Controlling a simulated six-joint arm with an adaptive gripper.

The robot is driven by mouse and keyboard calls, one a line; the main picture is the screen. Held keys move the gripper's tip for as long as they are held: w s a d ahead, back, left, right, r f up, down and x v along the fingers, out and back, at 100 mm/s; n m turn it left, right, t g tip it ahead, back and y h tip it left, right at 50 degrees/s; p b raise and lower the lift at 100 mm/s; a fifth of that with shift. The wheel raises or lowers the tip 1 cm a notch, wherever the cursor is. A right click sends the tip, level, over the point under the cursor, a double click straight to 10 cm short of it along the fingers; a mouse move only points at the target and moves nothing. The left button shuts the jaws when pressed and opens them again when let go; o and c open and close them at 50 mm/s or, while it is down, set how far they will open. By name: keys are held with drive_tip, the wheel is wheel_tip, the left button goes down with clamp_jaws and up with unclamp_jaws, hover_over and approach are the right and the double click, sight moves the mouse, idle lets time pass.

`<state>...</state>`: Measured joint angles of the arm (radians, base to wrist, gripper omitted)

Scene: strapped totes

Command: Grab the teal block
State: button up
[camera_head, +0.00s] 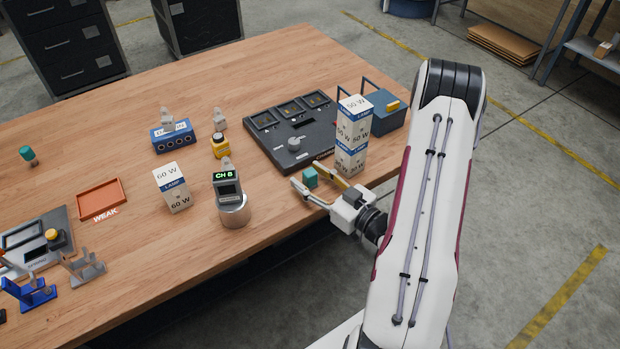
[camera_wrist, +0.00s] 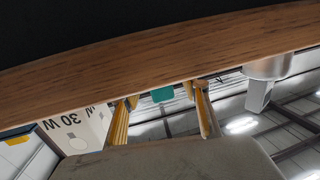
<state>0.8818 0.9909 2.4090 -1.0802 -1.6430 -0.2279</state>
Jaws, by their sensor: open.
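The small teal block (camera_head: 310,177) stands on the wooden table near its front right edge. My gripper (camera_head: 309,178) is open, with one finger on each side of the block in the head view. In the wrist view the teal block (camera_wrist: 163,94) shows between the two yellowish fingers of my gripper (camera_wrist: 163,108), a little beyond their tips. I cannot tell whether either finger touches it.
A stack of lamp boxes (camera_head: 354,137) stands close behind my gripper, at its right. A dark control panel (camera_head: 270,140) lies behind the block. A round metal base with a display (camera_head: 234,208) stands to the left. The table between that base and the block is clear.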

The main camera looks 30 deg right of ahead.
sight(310, 172)
drive_tip(key=shift+w, duration=0.15)
idle(0.4)
clamp_jaws()
drive_tip(key=shift+r, duration=0.2)
drive_tip(key=shift+r, duration=4.8)
